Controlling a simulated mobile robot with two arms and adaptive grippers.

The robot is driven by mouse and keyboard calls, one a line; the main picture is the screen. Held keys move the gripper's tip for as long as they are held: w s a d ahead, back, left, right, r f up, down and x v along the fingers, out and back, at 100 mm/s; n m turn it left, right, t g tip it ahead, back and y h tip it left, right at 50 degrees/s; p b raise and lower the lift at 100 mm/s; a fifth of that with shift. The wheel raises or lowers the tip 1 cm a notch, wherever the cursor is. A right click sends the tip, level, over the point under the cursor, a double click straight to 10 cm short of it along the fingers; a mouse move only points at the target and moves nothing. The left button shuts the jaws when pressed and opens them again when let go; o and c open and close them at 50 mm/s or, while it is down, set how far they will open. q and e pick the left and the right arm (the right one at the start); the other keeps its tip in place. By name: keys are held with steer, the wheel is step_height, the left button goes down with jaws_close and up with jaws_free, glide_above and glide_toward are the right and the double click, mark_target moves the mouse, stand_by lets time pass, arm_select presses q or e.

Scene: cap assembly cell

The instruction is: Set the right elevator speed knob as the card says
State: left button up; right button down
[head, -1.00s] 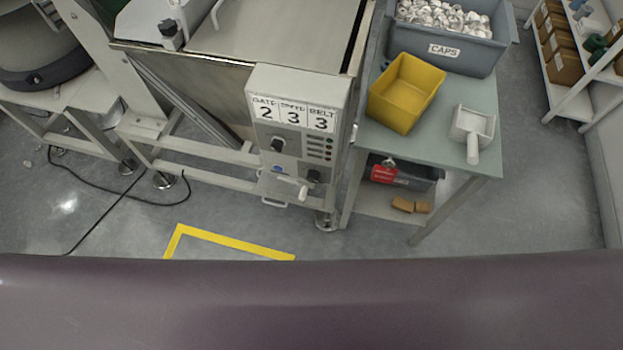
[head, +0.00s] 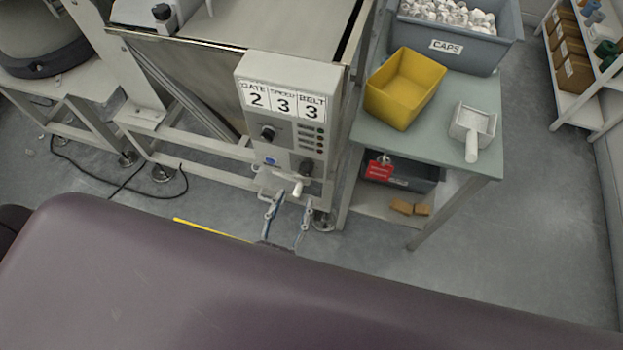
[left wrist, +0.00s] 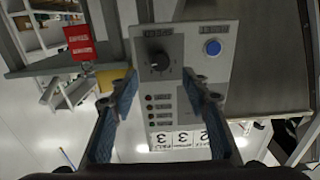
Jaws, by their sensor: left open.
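The grey control box (head: 290,125) has a card strip (head: 285,100) reading GATE 2, SPEED 3, BELT 3. A black knob (head: 268,132) sits at its upper left and another black knob (head: 306,167) at its lower right. The lower-right knob shows upside down in the left wrist view (left wrist: 157,62), its pointer setting too small to read surely. My left gripper (head: 287,210) is open just below the box front. In the left wrist view its fingers (left wrist: 160,88) stand apart, with the knob beyond the gap, untouched. The right gripper is not in view.
A side table (head: 400,148) stands at the right with a yellow bin (head: 405,88), a scoop (head: 472,130) and a caps crate (head: 455,52). A red tag (head: 379,170) hangs below.

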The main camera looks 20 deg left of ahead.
mark_target(304, 174)
arm_select(q)
steer(key=w+b, duration=0.1)
steer(key=w, duration=0.6)
steer(key=shift+w, duration=0.2)
steer(key=c, duration=1.2)
steer(key=shift+o, duration=0.2)
steer(key=shift+d, duration=0.1)
